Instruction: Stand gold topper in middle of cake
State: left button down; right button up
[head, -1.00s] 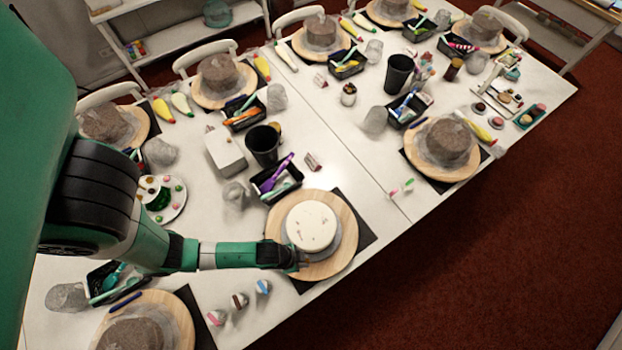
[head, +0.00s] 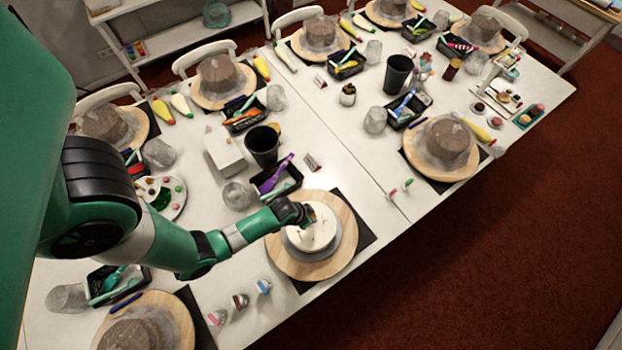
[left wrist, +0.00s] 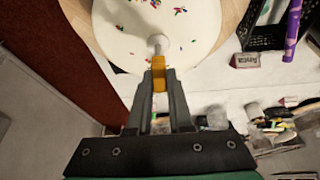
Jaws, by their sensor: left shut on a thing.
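The white cake (head: 318,238) with a few coloured sprinkles sits on a round wooden turntable (head: 288,263) near the table's front edge. My left gripper (head: 308,217) is over the cake's upper left part in the head view. In the left wrist view the left gripper (left wrist: 159,78) is shut on the gold topper (left wrist: 158,66), a small yellow-gold piece between the fingertips. A pale stick-like part (left wrist: 158,43) shows beyond it, over the cake top (left wrist: 176,22). I cannot tell whether it touches the cake. My right gripper is in neither view.
A black tray (head: 291,192) with a purple tool and a black cup (head: 263,143) stand behind the turntable. Several small piping nozzles or tubs (head: 240,300) are at the front left. Other wrapped brown cakes on boards stand around the table.

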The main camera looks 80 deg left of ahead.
pick_arm(q)
jog(key=shift+f, duration=0.55)
jog(key=shift+f, duration=0.15)
jog(key=c, duration=0.8)
grip_release()
